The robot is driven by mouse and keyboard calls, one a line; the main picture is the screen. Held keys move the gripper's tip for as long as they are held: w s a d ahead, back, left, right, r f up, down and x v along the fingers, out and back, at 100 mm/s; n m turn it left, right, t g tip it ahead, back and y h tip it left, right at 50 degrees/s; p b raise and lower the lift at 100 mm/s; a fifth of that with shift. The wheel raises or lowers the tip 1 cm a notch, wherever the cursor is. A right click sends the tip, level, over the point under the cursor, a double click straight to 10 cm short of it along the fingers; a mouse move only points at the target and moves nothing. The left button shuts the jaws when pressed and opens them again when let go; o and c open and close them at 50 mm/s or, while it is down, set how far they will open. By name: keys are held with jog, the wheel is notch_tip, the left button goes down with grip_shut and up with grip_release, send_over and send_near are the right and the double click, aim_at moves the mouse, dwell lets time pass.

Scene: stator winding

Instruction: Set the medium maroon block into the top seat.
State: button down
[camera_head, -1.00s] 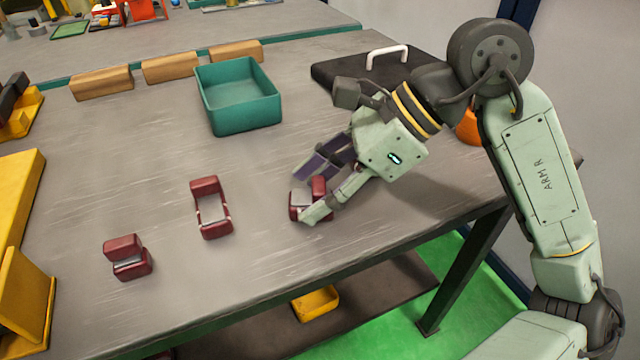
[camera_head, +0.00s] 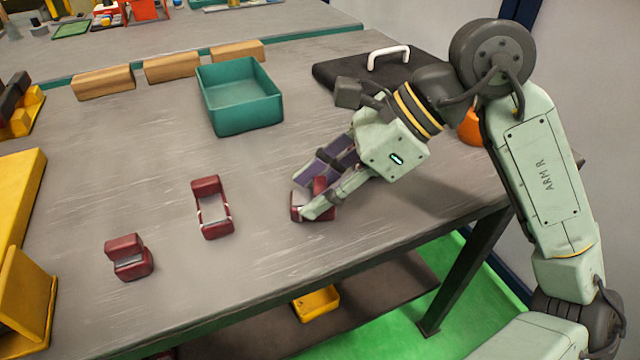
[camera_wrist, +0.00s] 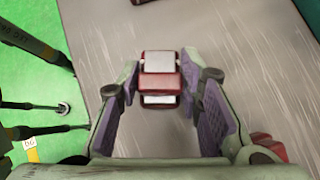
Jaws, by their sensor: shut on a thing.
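The maroon block (camera_head: 298,207), which I take for the medium one, is on the near right part of the table. My gripper (camera_head: 313,196) reaches down from the upper right and is shut on it. In the wrist view the block (camera_wrist: 160,82), maroon with pale grey faces, is between the fingertips of my gripper (camera_wrist: 165,84). The fingers hide part of it in the head view. Two other maroon blocks stand to the left: a longer one (camera_head: 212,222) and a smaller one (camera_head: 128,258). I cannot make out the top seat.
Yellow fixtures (camera_head: 30,300) stand at the left edge. A teal bin (camera_head: 240,115) stands behind the blocks, with wooden blocks (camera_head: 170,68) beyond it. A dark board with a white handle (camera_head: 387,55) lies at the back right. The table between the maroon blocks is clear.

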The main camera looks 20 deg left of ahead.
aim_at(320, 185)
jog(key=shift+r, duration=0.1)
jog(key=shift+r+p, duration=1.5)
jog(key=shift+r, duration=1.45)
